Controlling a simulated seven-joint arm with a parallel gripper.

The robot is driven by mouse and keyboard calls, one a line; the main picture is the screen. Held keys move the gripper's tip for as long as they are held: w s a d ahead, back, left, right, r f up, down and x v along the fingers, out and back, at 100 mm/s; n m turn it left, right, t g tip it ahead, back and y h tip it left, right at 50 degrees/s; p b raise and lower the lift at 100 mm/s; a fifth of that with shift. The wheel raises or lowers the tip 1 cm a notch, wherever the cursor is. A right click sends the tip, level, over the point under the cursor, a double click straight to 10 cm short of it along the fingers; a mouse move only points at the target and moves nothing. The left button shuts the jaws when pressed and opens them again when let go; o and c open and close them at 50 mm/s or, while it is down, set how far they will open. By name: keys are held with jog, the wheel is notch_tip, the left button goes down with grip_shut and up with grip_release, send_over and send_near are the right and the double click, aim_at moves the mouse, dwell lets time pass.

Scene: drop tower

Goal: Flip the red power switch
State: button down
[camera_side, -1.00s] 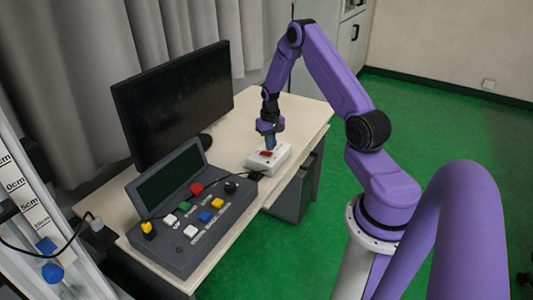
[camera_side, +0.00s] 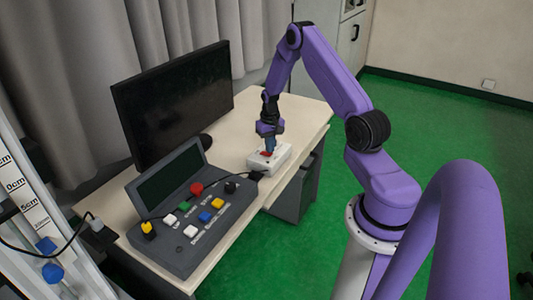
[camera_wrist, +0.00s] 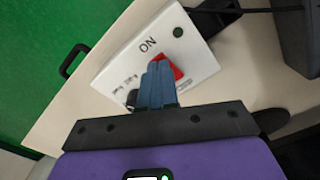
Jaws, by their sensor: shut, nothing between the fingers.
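The red power switch (camera_wrist: 168,66) sits on a white box (camera_wrist: 196,51) on the table; the box also shows in the side view (camera_side: 279,161), and the switch (camera_side: 266,154) shows there partly behind my fingers. The box is marked "ON" near a round green spot. My gripper (camera_wrist: 157,68) is shut and empty, its blue fingertips right over the switch and covering part of it. In the side view my gripper (camera_side: 269,150) points down onto the switch. I cannot tell whether the tips touch it.
A dark control panel (camera_side: 215,226) with coloured buttons and a small screen stands left of the white box. A monitor (camera_side: 172,105) is behind it. A black cable (camera_wrist: 262,9) runs from the box. The table top (camera_side: 300,117) beyond the box is clear.

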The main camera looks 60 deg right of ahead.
jog(key=shift+f, duration=0.65)
dwell(0.3)
jog(key=shift+r, duration=3.5)
jog(key=s+a+r+n, duration=0.2)
jog(key=a+r+n, duration=0.15)
jog(key=a, duration=0.55)
jog(key=s+a+r+n, duration=0.1)
jog(key=a+r+n, duration=0.1)
jog(key=a+r, duration=0.5)
jog(key=s+a+r+n, duration=0.2)
jog(key=a+n, duration=0.1)
jog(key=a, duration=0.8)
jog(key=s+a+r+n, duration=0.1)
jog(key=s+a+n, duration=0.1)
jog(key=s, duration=0.5)
jog(key=s+a+r+n, duration=0.2)
jog(key=s+a+n, duration=0.1)
jog(key=s, duration=0.5)
jog(key=s+a+r+n, duration=0.1)
jog(key=s+a+n, duration=0.1)
jog(key=s+n, duration=0.3)
jog(key=shift+s+a+r, duration=0.3)
jog(key=shift+s+r, duration=0.1)
jog(key=shift+s, duration=0.95)
